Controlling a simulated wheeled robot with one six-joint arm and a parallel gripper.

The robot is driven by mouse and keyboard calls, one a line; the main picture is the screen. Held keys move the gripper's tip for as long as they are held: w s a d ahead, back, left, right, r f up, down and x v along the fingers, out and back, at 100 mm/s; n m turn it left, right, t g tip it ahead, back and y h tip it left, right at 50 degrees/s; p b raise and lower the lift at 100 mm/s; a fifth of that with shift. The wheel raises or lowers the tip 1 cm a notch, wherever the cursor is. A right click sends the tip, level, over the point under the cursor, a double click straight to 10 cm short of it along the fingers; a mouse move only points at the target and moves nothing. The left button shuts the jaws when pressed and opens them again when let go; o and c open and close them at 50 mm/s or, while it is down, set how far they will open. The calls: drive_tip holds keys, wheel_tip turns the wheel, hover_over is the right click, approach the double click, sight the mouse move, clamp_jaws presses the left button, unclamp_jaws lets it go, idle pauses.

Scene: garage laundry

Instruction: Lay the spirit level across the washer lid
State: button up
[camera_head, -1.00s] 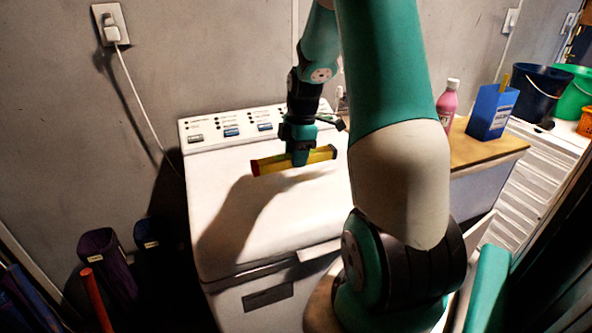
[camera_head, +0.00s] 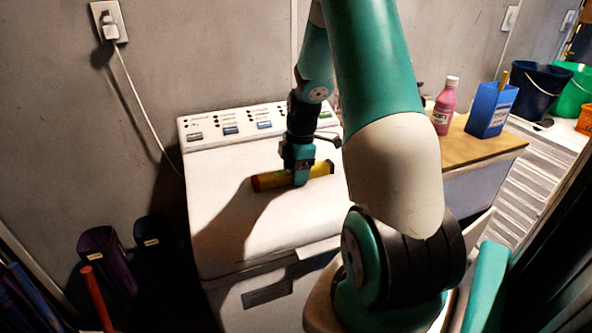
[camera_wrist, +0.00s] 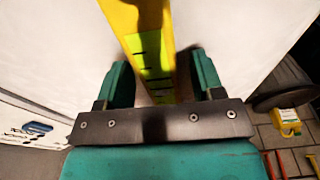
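The yellow spirit level (camera_head: 318,171), with a red end, lies on or just over the white washer lid (camera_head: 222,180), behind its middle and crosswise. I cannot tell for sure that it touches all along. My gripper (camera_head: 299,182) points down over the level and hides part of it. In the wrist view the level (camera_wrist: 150,45) runs between the two fingers of my gripper (camera_wrist: 163,82), slightly askew. The fingers stand apart, with a clear gap at the right finger. The white lid (camera_wrist: 60,50) shows on both sides.
The washer's control panel (camera_head: 245,125) rises behind the lid. Right of the washer, a wooden top (camera_head: 470,152) carries a pink bottle (camera_head: 445,108) and a blue box (camera_head: 491,110). Dark bins (camera_head: 105,250) stand at the left. The front of the lid is clear.

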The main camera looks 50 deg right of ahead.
wheel_tip(320, 180, up, 12)
drive_tip(key=d, duration=0.1)
drive_tip(key=s+a+r+m+y, duration=0.1)
drive_tip(key=a+r, duration=0.1)
drive_tip(key=a, duration=1.1)
drive_tip(key=s+a+r+m, duration=0.1)
drive_tip(key=a+r, duration=0.2)
drive_tip(key=a, duration=1)
drive_tip(key=s+a+m+y, duration=0.2)
drive_tip(key=s+a, duration=1.1)
drive_tip(key=shift+m+g+b, duration=0.3)
drive_tip(key=shift+m+g, duration=0.1)
drive_tip(key=shift+s+a+r, duration=0.1)
